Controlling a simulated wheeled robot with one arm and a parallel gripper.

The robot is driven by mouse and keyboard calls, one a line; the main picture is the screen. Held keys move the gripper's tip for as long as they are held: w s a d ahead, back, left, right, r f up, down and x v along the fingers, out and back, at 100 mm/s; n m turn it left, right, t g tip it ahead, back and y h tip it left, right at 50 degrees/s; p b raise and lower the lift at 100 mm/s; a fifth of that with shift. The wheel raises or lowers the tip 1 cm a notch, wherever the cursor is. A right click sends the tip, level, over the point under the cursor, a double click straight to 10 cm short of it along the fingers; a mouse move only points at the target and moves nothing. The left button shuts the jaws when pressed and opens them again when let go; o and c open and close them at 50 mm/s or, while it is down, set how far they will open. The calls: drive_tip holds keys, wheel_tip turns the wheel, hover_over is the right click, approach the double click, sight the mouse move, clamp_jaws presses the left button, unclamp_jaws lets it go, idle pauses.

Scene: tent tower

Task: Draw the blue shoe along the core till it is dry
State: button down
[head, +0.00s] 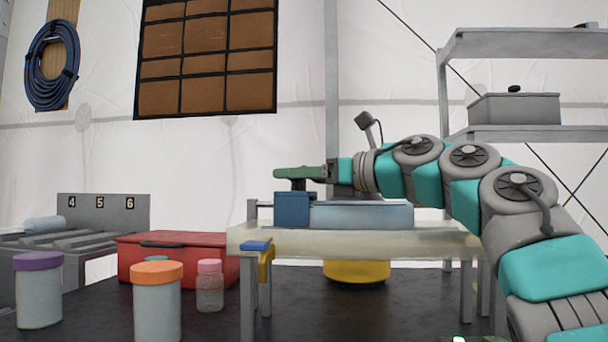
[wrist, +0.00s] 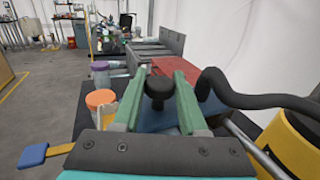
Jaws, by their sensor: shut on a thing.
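The blue shoe (head: 292,209) is a block at the left end of the long pale-blue core (head: 362,215), which lies on a pale bench top. In the wrist view the shoe's blue top (wrist: 165,120) shows below a black knob (wrist: 158,90). My gripper (head: 290,173) comes in level from the right, above the core, with its green fingers over the shoe. In the wrist view my gripper (wrist: 158,82) is shut on the black knob, one finger on each side. Whether the core's surface is wet or dry cannot be told.
A blue-and-yellow clamp (head: 257,246) hangs at the bench's front left corner. A yellow tub (head: 356,271) is under the bench. A red case (head: 180,258), an orange-lidded jar (head: 157,300), a purple-lidded jar (head: 39,290) and a pink-lidded bottle (head: 210,285) stand left.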

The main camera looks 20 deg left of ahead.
drive_tip(key=shift+d, duration=0.1)
drive_tip(key=shift+c, duration=2.2)
unclamp_jaws()
drive_tip(key=shift+s+d+b, duration=0.2)
drive_tip(key=shift+d+b, duration=0.15)
drive_tip(key=shift+d, duration=0.95)
drive_tip(key=shift+s+d+b, duration=0.2)
drive_tip(key=shift+d+b, duration=0.1)
drive_tip(key=shift+d, duration=0.95)
drive_tip(key=shift+s+d+b, duration=0.2)
drive_tip(key=shift+d+b, duration=0.15)
drive_tip(key=shift+d, duration=0.95)
